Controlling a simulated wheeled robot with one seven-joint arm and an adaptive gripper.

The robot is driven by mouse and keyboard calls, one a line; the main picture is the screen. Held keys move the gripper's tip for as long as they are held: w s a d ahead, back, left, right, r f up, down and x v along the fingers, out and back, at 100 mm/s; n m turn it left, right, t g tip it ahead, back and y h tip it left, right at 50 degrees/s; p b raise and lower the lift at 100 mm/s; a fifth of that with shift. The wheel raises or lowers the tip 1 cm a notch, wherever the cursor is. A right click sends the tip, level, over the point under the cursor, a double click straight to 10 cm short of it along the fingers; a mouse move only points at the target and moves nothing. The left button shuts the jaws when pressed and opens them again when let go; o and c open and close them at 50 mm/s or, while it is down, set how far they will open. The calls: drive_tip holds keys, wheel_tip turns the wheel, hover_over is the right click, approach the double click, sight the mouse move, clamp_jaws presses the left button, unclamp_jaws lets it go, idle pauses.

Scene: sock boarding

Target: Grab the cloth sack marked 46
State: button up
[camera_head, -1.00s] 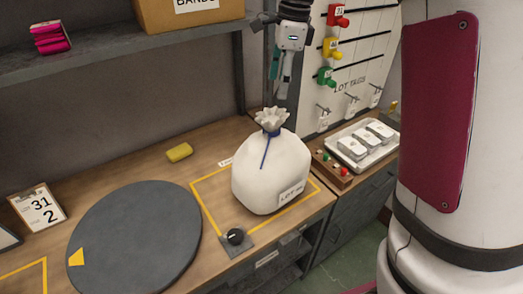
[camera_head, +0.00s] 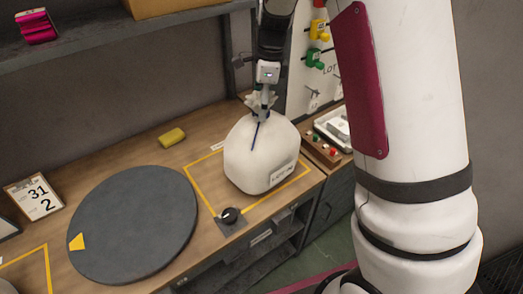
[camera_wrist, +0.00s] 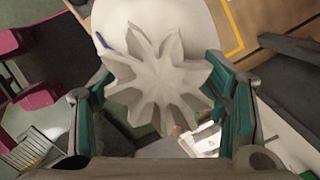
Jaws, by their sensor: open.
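The white cloth sack (camera_head: 258,160) stands upright inside a yellow outline on the wooden bench. It has a gathered, ruffled top, a blue tie and a printed lot label (camera_head: 283,175) whose number I cannot read. My gripper (camera_head: 264,98) is directly above the sack, pointing down at its ruffled neck. In the wrist view the ruffled top (camera_wrist: 160,80) lies between the two open green-padded fingers of my gripper (camera_wrist: 165,115), with room on both sides. The sack's body (camera_wrist: 180,18) shows behind the ruffle.
A dark round turntable (camera_head: 133,225) lies left of the sack, with a black knob (camera_head: 230,215) in front. A yellow block (camera_head: 172,137) lies behind. The tag board (camera_head: 310,75) and a button box (camera_head: 325,150) stand close on the right. A shelf (camera_head: 120,35) overhangs the back.

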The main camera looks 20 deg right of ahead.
wheel_tip(320, 180, down, 2)
drive_tip(key=shift+a, duration=0.15)
clamp_jaws()
drive_tip(key=shift+w+r, duration=0.1)
idle(0.3)
